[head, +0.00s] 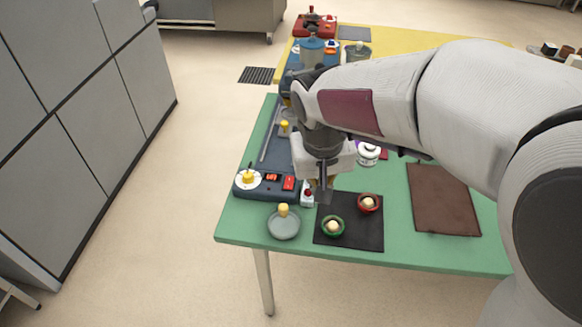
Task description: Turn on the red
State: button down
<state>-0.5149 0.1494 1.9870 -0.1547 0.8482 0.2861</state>
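A dark blue appliance base (262,192) stands at the left of the green table. On its front end are a white dial with a yellow knob (248,179), a red switch with dark markings (271,178) and a plain red switch (289,183). A red appliance (313,26) stands far back on the yellow table. My gripper (323,197) points down just right of the switches, above the dark mat's left edge, apart from the switches. Its fingers look close together, but I cannot tell if they are shut. My arm hides part of the table behind it.
A grey lid with a yellow knob (283,225) lies at the front edge. A small white item with a red top (307,194) stands beside the base. A brown cloth (443,200) lies right.

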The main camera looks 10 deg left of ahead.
jog(key=w+a+m+t, duration=0.2)
jog(key=w+a+m, duration=0.1)
jog(key=w+a, duration=0.6)
jog(key=shift+w+f+m, duration=0.15)
jog(key=shift+w+m, duration=0.15)
jog(key=shift+w, duration=0.35)
jog(key=shift+f, duration=0.15)
send_near(290, 179)
jog(key=x, duration=0.5)
jog(key=shift+x, duration=0.9)
jog(key=shift+f, duration=0.1)
